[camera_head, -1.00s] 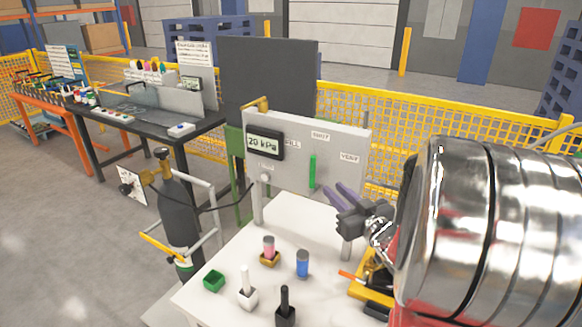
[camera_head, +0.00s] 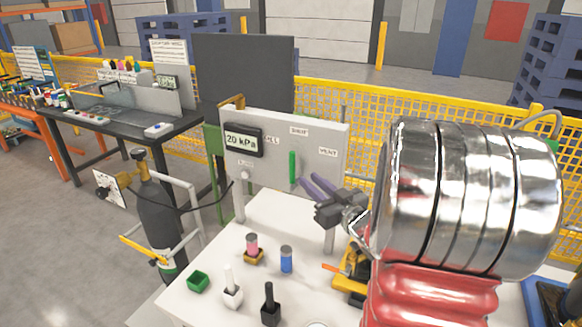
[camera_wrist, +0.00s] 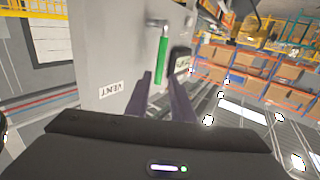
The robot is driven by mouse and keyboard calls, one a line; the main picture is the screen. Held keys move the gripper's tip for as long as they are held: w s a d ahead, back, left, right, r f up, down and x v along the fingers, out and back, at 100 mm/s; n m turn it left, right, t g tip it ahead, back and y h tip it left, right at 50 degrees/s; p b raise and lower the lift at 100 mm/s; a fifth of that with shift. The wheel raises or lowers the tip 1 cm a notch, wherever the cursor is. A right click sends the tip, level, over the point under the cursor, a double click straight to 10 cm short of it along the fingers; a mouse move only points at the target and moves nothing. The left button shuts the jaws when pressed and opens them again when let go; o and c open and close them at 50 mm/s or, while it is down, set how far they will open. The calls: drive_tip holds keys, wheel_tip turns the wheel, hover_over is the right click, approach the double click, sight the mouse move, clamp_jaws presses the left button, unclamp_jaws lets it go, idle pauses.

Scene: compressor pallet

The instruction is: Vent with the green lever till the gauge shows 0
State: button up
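The green lever (camera_head: 292,167) hangs straight down on the front of a grey panel (camera_head: 262,160). The label SHUT (camera_head: 299,131) is above it, and VENT (camera_head: 328,152) is to its right. The gauge (camera_head: 243,140) on the panel's left reads 20 kPa. My gripper (camera_head: 308,180) has purple fingers, spread apart with nothing held, just right of the lever's lower end. In the wrist view the green lever (camera_wrist: 162,60) shows beyond and between the open fingertips of my gripper (camera_wrist: 160,79); I cannot tell whether they touch it.
The white table (camera_head: 205,300) below holds a pink-topped part (camera_head: 252,245), a blue cylinder (camera_head: 286,260), a green box (camera_head: 198,281), and white (camera_head: 231,290) and black (camera_head: 270,305) handled pieces. A gas cylinder (camera_head: 160,220) stands left. Yellow mesh fencing (camera_head: 430,98) runs behind.

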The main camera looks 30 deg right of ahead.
sight(294, 167)
drive_tip(key=w, duration=1)
drive_tip(key=shift+w+d, duration=0.25)
drive_tip(key=shift+d, duration=0.1)
drive_tip(key=shift+c, duration=0.2)
clamp_jaws()
drive_tip(key=shift+a, duration=0.2)
drive_tip(key=shift+d, duration=0.2)
